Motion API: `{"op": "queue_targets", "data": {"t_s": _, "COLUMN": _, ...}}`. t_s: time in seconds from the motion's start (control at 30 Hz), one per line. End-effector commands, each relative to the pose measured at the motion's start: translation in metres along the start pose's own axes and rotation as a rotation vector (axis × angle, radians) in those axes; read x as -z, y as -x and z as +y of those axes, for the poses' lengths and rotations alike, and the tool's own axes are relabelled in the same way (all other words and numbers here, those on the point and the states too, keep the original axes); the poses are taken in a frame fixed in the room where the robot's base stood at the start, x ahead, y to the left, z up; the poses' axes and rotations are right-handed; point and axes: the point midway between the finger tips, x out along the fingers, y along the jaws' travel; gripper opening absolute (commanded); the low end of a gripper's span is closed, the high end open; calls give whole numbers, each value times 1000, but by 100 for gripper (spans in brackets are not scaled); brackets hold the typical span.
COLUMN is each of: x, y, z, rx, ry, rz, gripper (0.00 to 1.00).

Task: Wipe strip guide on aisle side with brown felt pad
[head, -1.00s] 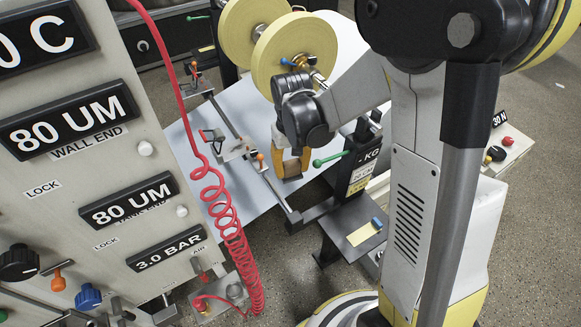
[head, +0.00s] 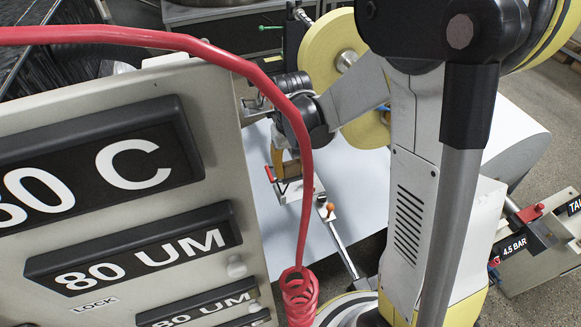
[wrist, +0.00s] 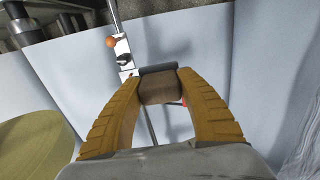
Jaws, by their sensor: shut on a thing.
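My gripper (wrist: 160,88) is shut on the brown felt pad (wrist: 162,92), held between its two yellow ribbed fingers. In the head view the gripper (head: 287,160) is partly hidden by my wrist and a red hose. A metal guide rail (head: 342,248) crosses the white web, with an orange knob (head: 329,208) and a red-levered fitting (head: 269,173) along it. The gripper is above this fitting. In the wrist view a guide block (wrist: 124,58) with an orange knob (wrist: 111,42) is beyond the pad, to its left. Contact between pad and guide cannot be told.
A control panel (head: 215,120) stands close at the left. A 4.5 bar unit (head: 525,245) is at the right.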

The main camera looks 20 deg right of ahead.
Motion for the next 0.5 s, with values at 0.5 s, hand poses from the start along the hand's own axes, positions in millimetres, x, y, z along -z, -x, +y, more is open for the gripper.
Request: {"op": "queue_targets", "data": {"t_s": 0.5, "x": 31, "y": -39, "z": 38, "rx": 0, "ry": -3, "rz": 0, "gripper": 13}}
